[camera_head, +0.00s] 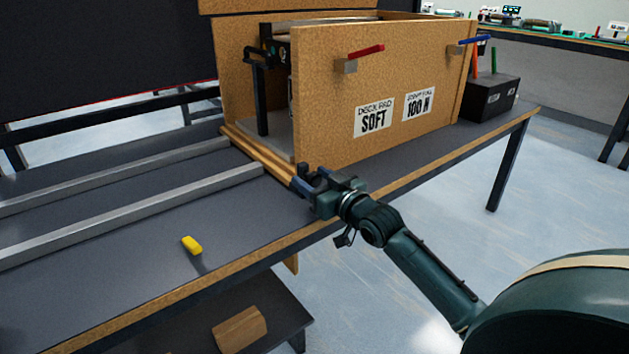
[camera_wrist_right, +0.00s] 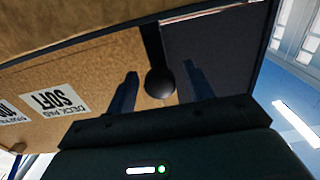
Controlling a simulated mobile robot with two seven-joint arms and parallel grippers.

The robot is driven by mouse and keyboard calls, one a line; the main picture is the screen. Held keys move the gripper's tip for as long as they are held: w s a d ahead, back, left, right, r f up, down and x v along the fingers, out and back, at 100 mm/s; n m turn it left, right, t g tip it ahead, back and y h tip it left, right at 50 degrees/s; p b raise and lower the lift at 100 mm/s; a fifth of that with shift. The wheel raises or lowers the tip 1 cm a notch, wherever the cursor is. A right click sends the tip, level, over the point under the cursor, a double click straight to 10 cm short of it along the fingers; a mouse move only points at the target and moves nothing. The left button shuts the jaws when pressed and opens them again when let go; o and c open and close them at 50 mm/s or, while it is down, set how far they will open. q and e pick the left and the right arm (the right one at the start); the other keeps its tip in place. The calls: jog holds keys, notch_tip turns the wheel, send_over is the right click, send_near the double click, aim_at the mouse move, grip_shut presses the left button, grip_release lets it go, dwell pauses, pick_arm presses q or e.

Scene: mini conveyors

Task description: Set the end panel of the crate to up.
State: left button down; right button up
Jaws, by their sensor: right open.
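The wooden crate (camera_head: 345,105) stands on the dark table with its left end open. Its end panel (camera_head: 262,162) is down: only a low wooden strip shows across the foot of the opening, and a wooden corner (camera_head: 291,263) hangs below the table edge. My right gripper (camera_head: 310,179) is open beside the near end of that strip, at the crate's near left corner. In the right wrist view a round black knob (camera_wrist_right: 160,83) sits between the open fingers (camera_wrist_right: 158,72); I cannot tell whether they touch it. My left gripper is out of view.
Two grey rails (camera_head: 140,195) run left from the crate's opening. A yellow piece (camera_head: 192,245) lies on the table in front of them. Red (camera_head: 366,51) and blue (camera_head: 475,40) levers are on the crate's side. A black box (camera_head: 490,97) stands at its right end.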

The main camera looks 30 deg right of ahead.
jog(key=shift+c, duration=0.2)
grip_shut()
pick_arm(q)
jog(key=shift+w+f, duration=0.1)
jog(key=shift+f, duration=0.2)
